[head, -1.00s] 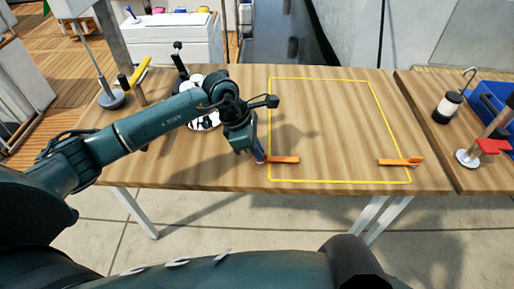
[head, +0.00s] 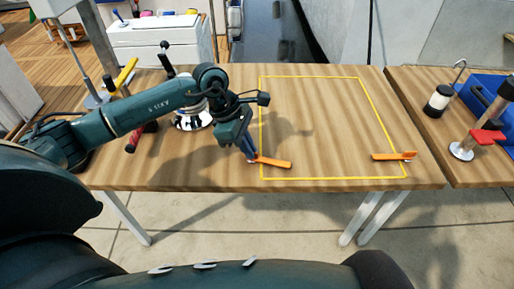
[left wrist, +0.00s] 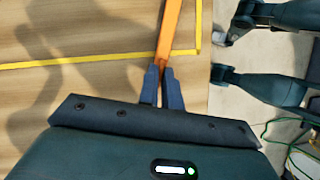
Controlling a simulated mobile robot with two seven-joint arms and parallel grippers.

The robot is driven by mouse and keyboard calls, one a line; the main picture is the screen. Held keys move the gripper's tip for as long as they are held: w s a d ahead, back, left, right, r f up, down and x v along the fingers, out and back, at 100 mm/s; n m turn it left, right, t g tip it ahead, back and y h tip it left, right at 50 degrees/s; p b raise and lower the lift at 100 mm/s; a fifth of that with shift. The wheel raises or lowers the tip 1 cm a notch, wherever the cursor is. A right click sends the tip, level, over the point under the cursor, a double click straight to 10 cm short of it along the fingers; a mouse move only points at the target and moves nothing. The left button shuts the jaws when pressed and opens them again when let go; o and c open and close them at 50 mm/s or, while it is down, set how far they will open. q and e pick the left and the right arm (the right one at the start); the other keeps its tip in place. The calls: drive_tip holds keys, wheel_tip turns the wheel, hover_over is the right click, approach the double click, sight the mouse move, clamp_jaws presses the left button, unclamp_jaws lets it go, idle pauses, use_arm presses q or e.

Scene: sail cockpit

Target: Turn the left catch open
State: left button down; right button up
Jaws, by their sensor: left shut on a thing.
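The left catch (head: 275,162) is an orange bar at the front left corner of a yellow outline (head: 261,120) on the wooden table. It lies across the outline's left line, angled slightly, its right end nearer the table's front edge. My left gripper (head: 251,158) is at the catch's left end. In the left wrist view my left gripper's blue fingers (left wrist: 163,75) are closed on the near end of the orange catch (left wrist: 170,25). The right catch (head: 393,156) is a similar orange bar across the outline's right line. My right gripper is not visible in the head view.
A winch-like round metal piece (head: 193,120) and a red-ended handle (head: 133,141) are behind and beside my left arm. A lantern-like jar (head: 439,100), a blue bin (head: 488,92) and a post with a red piece (head: 487,137) stand at right. The table inside the outline is clear.

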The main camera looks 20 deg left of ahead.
use_arm(q)
drive_tip(key=c, duration=1.6)
unclamp_jaws()
wheel_tip(320, 180, up, 10)
drive_tip(key=shift+r, duration=0.1)
